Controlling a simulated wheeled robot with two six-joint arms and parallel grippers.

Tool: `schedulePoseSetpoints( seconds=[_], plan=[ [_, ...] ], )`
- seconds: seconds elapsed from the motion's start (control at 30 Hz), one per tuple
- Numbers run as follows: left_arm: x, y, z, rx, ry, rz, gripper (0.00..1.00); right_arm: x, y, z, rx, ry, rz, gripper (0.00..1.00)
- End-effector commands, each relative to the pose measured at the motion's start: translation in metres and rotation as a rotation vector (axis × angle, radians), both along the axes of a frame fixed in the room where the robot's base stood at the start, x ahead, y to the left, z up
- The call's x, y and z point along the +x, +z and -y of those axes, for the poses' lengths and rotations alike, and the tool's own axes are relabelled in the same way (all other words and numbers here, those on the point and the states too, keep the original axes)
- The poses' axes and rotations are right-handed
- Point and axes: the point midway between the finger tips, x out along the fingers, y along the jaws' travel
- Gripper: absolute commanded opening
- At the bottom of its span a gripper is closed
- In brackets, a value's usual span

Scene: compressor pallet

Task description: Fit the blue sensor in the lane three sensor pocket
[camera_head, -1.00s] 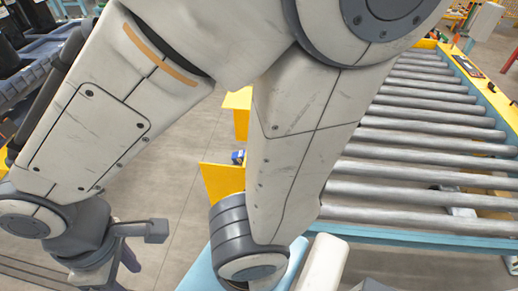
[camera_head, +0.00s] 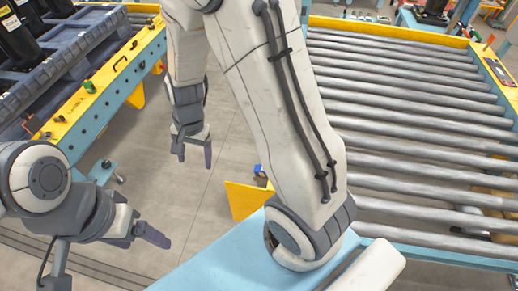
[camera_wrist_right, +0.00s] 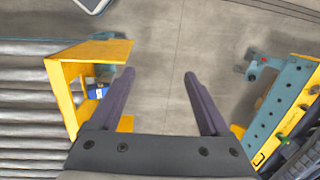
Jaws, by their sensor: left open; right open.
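My right gripper (camera_head: 194,155) hangs open and empty above the floor in the gap between the two conveyors, its fingers pointing down. The right wrist view shows its two dark fingers (camera_wrist_right: 159,76) spread wide with only floor between them. My left gripper (camera_head: 154,236) is at the lower left, open, its fingers seen nearly edge-on, and nothing shows in it. A small blue object (camera_head: 261,174) sits by a yellow bracket; it also shows in the right wrist view (camera_wrist_right: 97,91). I cannot tell whether it is the blue sensor. I cannot make out the lane three pocket.
A grey pallet (camera_head: 62,62) with black cylinders stands at upper left, beside a yellow and light-blue rail (camera_head: 112,75). A roller conveyor (camera_head: 420,130) fills the right. The yellow bracket (camera_head: 243,200) stands between. Clear floor (camera_head: 205,205) lies in the gap.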

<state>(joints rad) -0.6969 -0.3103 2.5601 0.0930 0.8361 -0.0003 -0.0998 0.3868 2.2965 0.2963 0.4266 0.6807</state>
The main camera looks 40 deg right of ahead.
Motion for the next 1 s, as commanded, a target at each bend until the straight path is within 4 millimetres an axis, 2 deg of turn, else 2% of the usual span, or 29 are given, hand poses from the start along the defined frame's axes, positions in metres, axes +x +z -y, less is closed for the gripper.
schedulePoseSetpoints(
  seconds=[0.03, 0.1, 0.17, 0.2, 0.3, 0.4, 0.5, 0.67, 1.0],
  plan=[
    [0.000, 0.030, 0.000, 0.000, 0.000, 0.000, 0.80, 0.013, 0.000, 0.031, -0.002, -0.206, -0.032, 0.80],
    [0.000, 0.048, 0.000, 0.000, 0.000, 0.000, 0.80, 0.025, -0.018, 0.071, -0.006, -0.479, -0.055, 0.80],
    [0.000, 0.063, 0.000, 0.000, 0.000, 0.000, 0.80, 0.028, -0.034, 0.106, -0.013, -0.702, -0.072, 0.80],
    [0.000, 0.072, 0.000, 0.000, 0.000, 0.000, 0.80, 0.026, -0.046, 0.128, -0.018, -0.844, -0.082, 0.80],
    [0.000, 0.090, 0.000, 0.000, 0.000, 0.000, 0.80, 0.014, -0.072, 0.174, -0.034, -1.148, -0.103, 0.80],
    [0.000, 0.103, 0.000, 0.000, 0.000, 0.000, 0.80, -0.003, -0.094, 0.206, -0.052, -1.373, -0.118, 0.80],
    [0.000, 0.109, 0.000, 0.000, 0.000, 0.000, 0.80, -0.016, -0.108, 0.225, -0.063, -1.512, -0.124, 0.80],
    [0.000, 0.104, 0.000, 0.000, 0.000, 0.000, 0.80, -0.024, -0.124, 0.234, -0.070, -1.586, -0.125, 0.80],
    [0.000, 0.060, 0.000, 0.000, 0.000, 0.000, 0.80, -0.024, -0.167, 0.234, -0.070, -1.585, -0.126, 0.80]
  ],
)
